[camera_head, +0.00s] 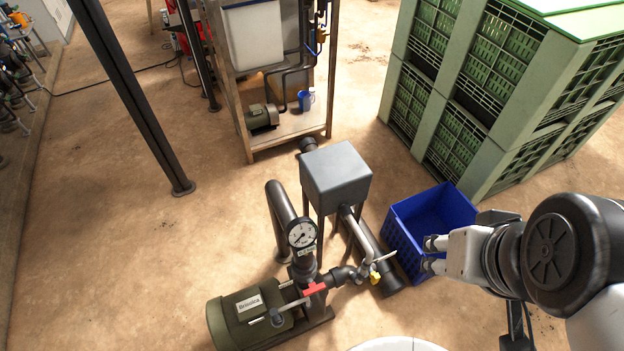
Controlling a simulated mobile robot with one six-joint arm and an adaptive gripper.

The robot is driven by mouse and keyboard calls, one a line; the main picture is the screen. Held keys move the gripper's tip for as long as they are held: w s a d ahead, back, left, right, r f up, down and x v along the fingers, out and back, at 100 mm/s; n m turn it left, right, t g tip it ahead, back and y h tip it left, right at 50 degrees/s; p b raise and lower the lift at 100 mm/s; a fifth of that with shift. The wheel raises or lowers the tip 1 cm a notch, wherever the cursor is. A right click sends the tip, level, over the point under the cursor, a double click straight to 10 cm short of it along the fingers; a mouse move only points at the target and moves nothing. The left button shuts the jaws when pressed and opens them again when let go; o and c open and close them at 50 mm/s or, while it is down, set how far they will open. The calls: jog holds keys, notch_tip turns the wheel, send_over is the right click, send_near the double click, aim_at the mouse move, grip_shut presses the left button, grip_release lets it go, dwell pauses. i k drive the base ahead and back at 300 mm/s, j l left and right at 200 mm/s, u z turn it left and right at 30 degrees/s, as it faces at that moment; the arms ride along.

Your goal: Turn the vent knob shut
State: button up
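The manifold's dark pipework (305,265) stands on the floor at lower middle, with a round white gauge (301,233) on top. A red handle (314,288) sits below the gauge. A small yellow fitting (375,278) with a pale lever (385,257) sits at the pipe's right end. No part is clearly marked as the vent knob, and I cannot tell its setting. My gripper (429,254) is at right, pointing left toward these fittings and apart from them.
A green pump motor (250,312) lies left of the pipework. A grey box (336,177) on legs stands behind it. A blue crate (405,245) is behind my gripper, with stacked green crates (480,100) beyond. A dark post (135,100) stands left. Floor at left is clear.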

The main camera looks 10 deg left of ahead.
aim_at(276, 318)
jog(key=u, duration=0.95)
jog(key=k+u, duration=0.15)
jog(key=u, duration=0.2)
jog(key=k+u, duration=0.2)
jog(key=u, duration=0.2)
